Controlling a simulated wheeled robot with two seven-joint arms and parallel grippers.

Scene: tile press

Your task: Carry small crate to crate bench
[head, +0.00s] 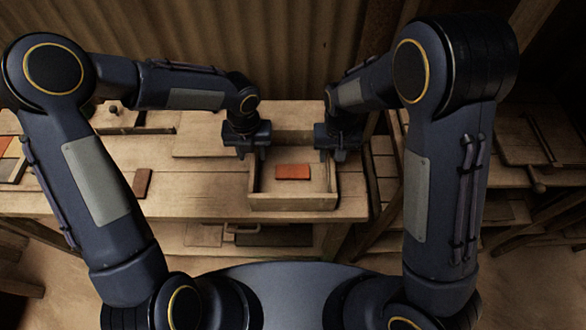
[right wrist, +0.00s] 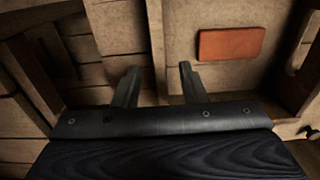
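The small crate (head: 292,202) is an open wooden box on the workbench in front of me, with a red-orange tile (head: 293,172) lying flat inside. My left gripper (head: 251,155) is at the crate's left wall, its fingers apart and pointing down. My right gripper (head: 335,156) is at the right wall. In the right wrist view its fingers (right wrist: 158,78) are spread, one on each side of the wall (right wrist: 155,35), with gaps showing. The tile also shows there (right wrist: 231,43). The left fingertips are too small to see in detail. I cannot pick out the crate bench for certain.
The workbench (head: 200,205) carries a brown tile (head: 142,183) left of the crate and a flat wooden board (head: 205,140) behind it. More wooden furniture (head: 535,150) stands at the right, past a gap. A corrugated wall (head: 240,45) closes off the back.

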